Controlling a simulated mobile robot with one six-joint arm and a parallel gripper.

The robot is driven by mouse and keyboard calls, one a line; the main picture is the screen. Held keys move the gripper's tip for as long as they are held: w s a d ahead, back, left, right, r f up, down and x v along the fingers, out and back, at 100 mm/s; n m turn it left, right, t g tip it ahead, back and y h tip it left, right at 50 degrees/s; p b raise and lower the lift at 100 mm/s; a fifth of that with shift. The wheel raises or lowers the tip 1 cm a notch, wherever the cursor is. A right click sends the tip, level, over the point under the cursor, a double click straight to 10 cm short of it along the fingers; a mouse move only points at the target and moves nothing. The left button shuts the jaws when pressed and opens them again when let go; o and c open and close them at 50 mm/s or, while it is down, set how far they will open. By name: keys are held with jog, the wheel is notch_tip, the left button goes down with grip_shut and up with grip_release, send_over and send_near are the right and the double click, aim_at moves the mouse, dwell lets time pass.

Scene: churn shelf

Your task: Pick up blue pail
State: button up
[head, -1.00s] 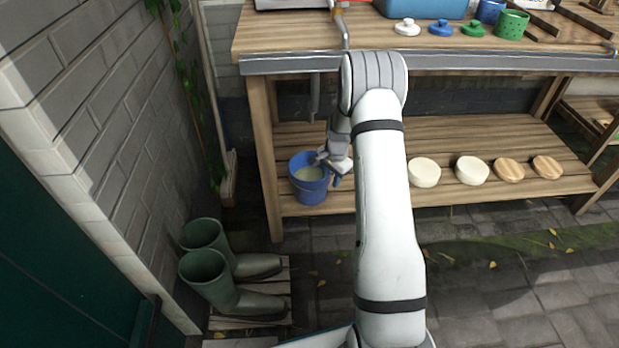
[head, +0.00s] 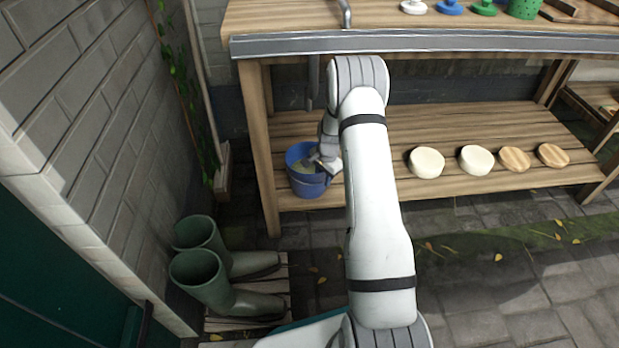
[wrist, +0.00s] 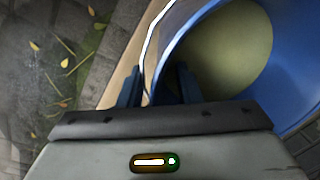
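The blue pail (head: 304,186) stands upright on the lower wooden shelf, near its left end, with pale yellowish contents inside. My gripper (head: 323,168) is at the right side of its rim, tilted down. In the wrist view the pail (wrist: 292,85) fills the upper right. There my gripper (wrist: 158,88) has one dark finger outside the pail's wall and the other inside it. The fingers are apart, with the rim between them. Whether they touch the wall is hard to tell.
The shelf's front left leg (head: 266,190) and the bench top's metal edge (head: 430,45) are close to my arm. Pale round blocks (head: 427,162) and wooden discs (head: 514,159) lie on the shelf to the right. Green boots (head: 215,268) stand at the lower left.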

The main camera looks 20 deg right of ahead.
jog(key=shift+c, duration=0.3)
grip_shut()
jog(key=shift+f, duration=0.1)
dwell(1.0)
jog(key=shift+w, duration=0.1)
